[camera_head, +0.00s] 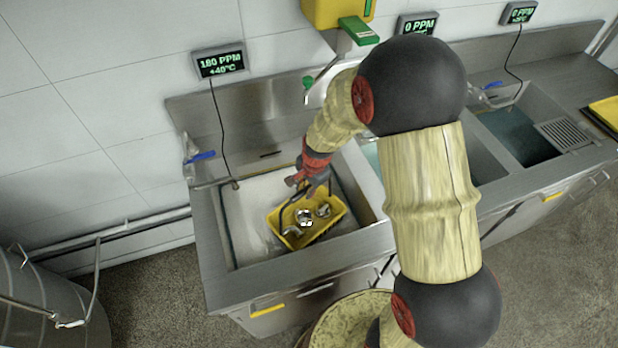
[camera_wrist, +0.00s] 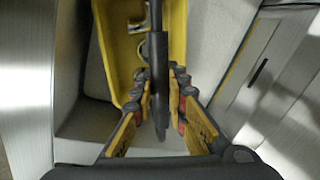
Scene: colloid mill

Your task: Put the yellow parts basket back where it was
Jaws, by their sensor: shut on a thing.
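The yellow parts basket (camera_head: 322,232) is in or just above the left sink basin (camera_head: 246,215), toward its front right. I cannot tell whether it touches the basin floor. Several shiny metal parts (camera_head: 305,217) lie inside it. My gripper (camera_head: 314,180) reaches down to the basket from behind. In the wrist view, my gripper (camera_wrist: 159,82) is closed on the basket's dark handle (camera_wrist: 158,55). The yellow basket wall (camera_wrist: 117,50) shows beyond the fingers, and most of the basket is cut off there.
The left basin holds a whitish surface. Other basins with dark water (camera_head: 512,132) lie to the right, partly behind my arm. Displays hang on the wall, the left one (camera_head: 220,63) reading 180 PPM. A yellow tray (camera_head: 606,112) is at the far right. A steel vessel (camera_head: 45,300) stands lower left.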

